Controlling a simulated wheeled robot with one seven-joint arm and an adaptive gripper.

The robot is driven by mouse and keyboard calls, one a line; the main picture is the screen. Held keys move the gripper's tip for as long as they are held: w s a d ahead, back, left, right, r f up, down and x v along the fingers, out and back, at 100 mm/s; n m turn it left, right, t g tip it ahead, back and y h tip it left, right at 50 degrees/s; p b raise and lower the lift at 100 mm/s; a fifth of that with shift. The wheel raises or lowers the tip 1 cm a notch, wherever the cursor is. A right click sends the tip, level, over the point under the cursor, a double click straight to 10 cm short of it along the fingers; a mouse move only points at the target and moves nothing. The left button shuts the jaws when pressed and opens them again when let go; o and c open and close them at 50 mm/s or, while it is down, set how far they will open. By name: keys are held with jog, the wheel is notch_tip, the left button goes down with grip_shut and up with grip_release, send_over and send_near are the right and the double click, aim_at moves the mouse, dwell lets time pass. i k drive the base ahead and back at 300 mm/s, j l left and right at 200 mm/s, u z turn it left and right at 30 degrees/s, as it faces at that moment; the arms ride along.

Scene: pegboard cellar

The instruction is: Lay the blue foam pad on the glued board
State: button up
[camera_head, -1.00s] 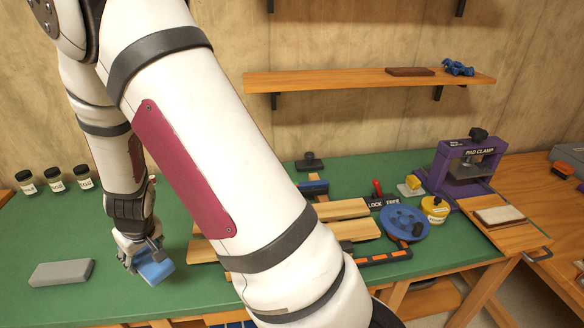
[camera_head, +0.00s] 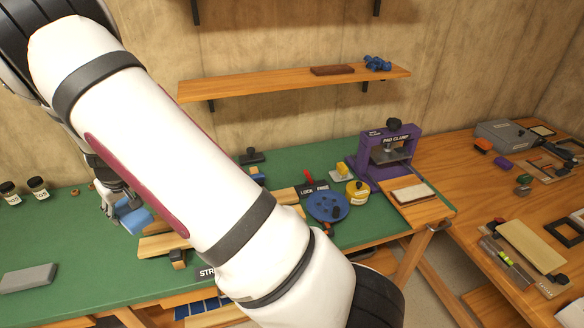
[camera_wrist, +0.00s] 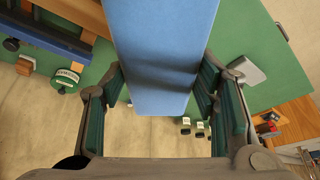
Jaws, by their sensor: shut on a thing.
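My gripper (camera_head: 118,208) is shut on the blue foam pad (camera_head: 134,219) at the left of the head view, partly hidden behind my arm. In the wrist view the pad (camera_wrist: 165,45) stands out between the two fingers (camera_wrist: 165,85). It appears held clear of the table. A small board with a pale top and brown edge (camera_head: 412,193) lies on the wooden surface in front of the purple pad clamp (camera_head: 390,155). It looks like the glued board, but I cannot make out glue. The pad is well to its left.
The green table (camera_head: 60,235) holds a grey block (camera_head: 28,278), jars (camera_head: 38,188), wooden strips (camera_head: 160,245), a blue disc (camera_head: 328,207) and a yellow tub (camera_head: 357,192). A side bench (camera_head: 450,200) with tools stands right. A shelf (camera_head: 240,86) hangs on the wall.

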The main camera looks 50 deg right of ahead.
aim_at(414, 192)
jog(key=k+l+z, duration=0.2)
jog(key=z, duration=0.25)
jog(key=k+l+z, duration=0.2)
jog(key=z, duration=0.25)
jog(key=k+l+z, duration=0.15)
jog(key=l+z, duration=0.3)
